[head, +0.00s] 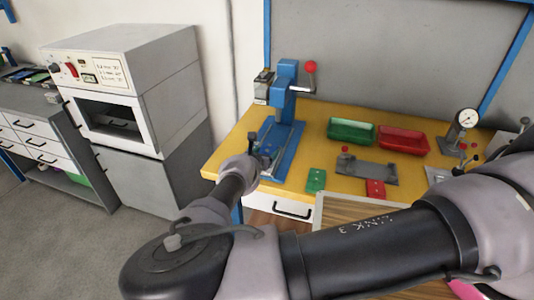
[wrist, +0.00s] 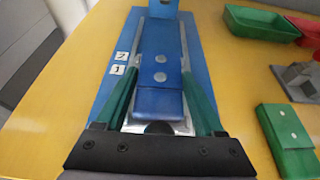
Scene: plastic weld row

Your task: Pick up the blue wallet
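The blue wallet (wrist: 160,97), with two round metal studs, lies on a grey metal plate on the blue base of the press. In the wrist view it is between the two green fingers of my gripper (wrist: 160,85). The fingers are open, one along each side, with strips of the grey plate showing between them and the wallet. Its near end is close to the dark gripper body. In the head view my gripper (head: 262,158) is over the near part of the press base; I cannot make out the wallet there.
The blue press (head: 286,80) with a red-knobbed lever stands behind the gripper on the yellow table (head: 235,150). To the right are a green wallet (head: 316,180), a red wallet (head: 376,189), a grey fixture (head: 366,170), a green bin (head: 351,131) and a red bin (head: 402,140).

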